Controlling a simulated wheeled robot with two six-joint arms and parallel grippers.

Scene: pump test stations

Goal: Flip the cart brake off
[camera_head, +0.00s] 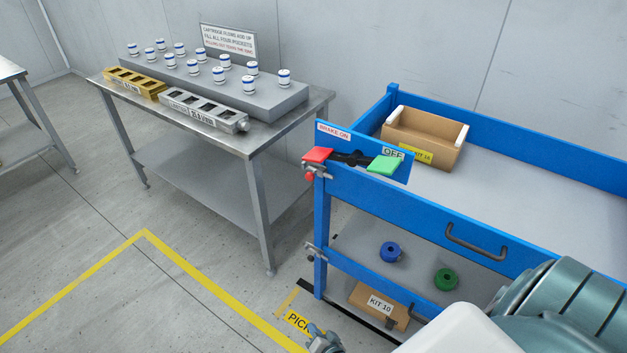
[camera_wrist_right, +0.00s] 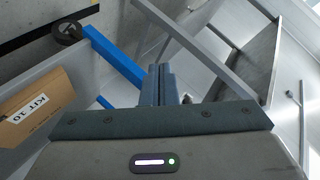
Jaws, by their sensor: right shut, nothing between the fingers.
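The blue cart (camera_head: 365,215) stands at the right in the head view. On its near left corner is the brake, with a red pad (camera_head: 318,154) by a "BRAKE ON" label (camera_head: 333,132), a green pad (camera_head: 384,165) by an "OFF" label (camera_head: 393,152), and a dark linkage between them. I cannot tell which pad is pressed. My right gripper (camera_wrist_right: 164,78) shows in the right wrist view, its fingers together and empty. A KIT 10 box (camera_wrist_right: 35,107) lies left of it and a blue cart bar ahead. The brake pads are not visible there. My left gripper is not in view.
The cart carries an open KIT 16 box (camera_head: 424,138) on top and blue and green rings (camera_head: 390,252) below. A steel table (camera_head: 205,120) with cartridges and two manifold blocks stands at left. Yellow-taped floor lies clear in front of it.

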